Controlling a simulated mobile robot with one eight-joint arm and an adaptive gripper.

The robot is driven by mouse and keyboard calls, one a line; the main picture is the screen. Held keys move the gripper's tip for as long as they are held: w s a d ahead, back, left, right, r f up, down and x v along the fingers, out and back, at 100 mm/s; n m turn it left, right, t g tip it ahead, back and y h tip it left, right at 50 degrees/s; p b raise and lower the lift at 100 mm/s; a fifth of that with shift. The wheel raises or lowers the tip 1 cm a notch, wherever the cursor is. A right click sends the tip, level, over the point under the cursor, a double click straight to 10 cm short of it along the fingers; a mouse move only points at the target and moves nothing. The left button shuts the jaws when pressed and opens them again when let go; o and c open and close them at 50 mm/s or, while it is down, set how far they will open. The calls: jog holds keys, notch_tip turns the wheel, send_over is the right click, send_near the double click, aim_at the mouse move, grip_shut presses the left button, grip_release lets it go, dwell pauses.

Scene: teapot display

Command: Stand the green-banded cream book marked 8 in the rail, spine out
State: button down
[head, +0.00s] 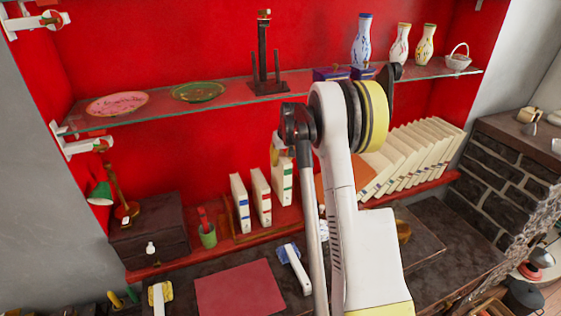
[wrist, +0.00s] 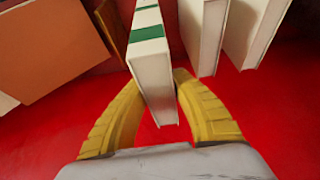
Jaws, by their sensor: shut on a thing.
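The green-banded cream book (head: 284,182) is upright with its banded spine facing out, at the right of the blue-banded book (head: 240,204) and the red-banded book (head: 261,197). These two stand in the wooden rail (head: 250,236). My gripper (head: 279,148) is at the green-banded book's top, partly hidden by my arm. In the wrist view its yellow fingers (wrist: 163,110) are shut on the green-banded book (wrist: 152,70), with two cream books (wrist: 205,40) apart at the right. I cannot tell whether its foot touches the rail. The mark 8 is not readable.
An orange book (wrist: 50,45) and a wooden end piece (wrist: 113,25) are close at the left in the wrist view. Leaning cream books (head: 420,155) fill the shelf's right. A green cup (head: 208,236) stands left of the rail. A glass shelf (head: 225,100) runs above.

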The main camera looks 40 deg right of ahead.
jog(key=shift+s+a+f, duration=0.1)
jog(key=shift+s+f, duration=0.1)
jog(key=shift+f, duration=0.25)
jog(key=shift+f+b, duration=2.4)
jog(key=shift+f, duration=1.05)
jog(key=shift+f+b, duration=0.35)
jog(key=shift+f, duration=0.05)
jog(key=c, duration=1.1)
grip_release()
jog(key=shift+r, duration=0.1)
